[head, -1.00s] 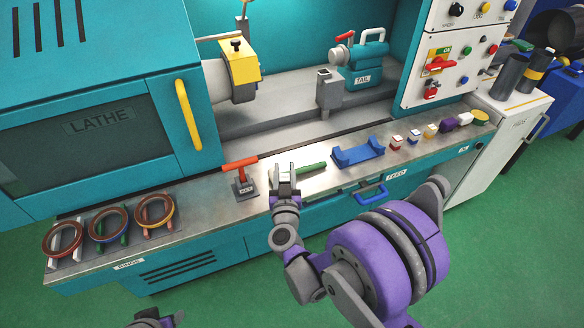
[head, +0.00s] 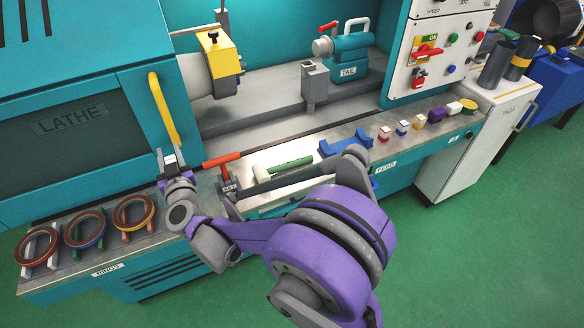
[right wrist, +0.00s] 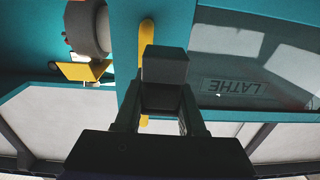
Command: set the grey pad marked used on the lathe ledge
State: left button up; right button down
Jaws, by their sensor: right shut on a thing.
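My right gripper (head: 172,164) is in front of the lower part of the lathe door, just below the yellow handle, above the front ledge (head: 265,195). It is shut on a small grey block, which I take for the grey pad (right wrist: 163,68). The block sits between the fingertips in the right wrist view. A small white patch shows at the fingertips in the head view, but I cannot read any marking. The pad is apart from the ledge. My left gripper is not in view.
On the ledge are several rings on stands (head: 134,213), a red-handled tool (head: 222,160), a green-handled mallet (head: 290,164), a blue cradle (head: 345,144) and several small coloured pieces (head: 402,128). My right forearm covers part of the ledge front.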

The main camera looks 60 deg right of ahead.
jog(key=shift+d+r, duration=0.55)
jog(key=shift+d, duration=0.35)
notch_tip(320, 180, down, 18)
jog(key=b, duration=0.2)
jog(key=shift+b, duration=0.35)
jog(key=shift+f, duration=0.2)
jog(key=c, duration=0.5)
grip_release()
jog(key=shift+r, duration=0.1)
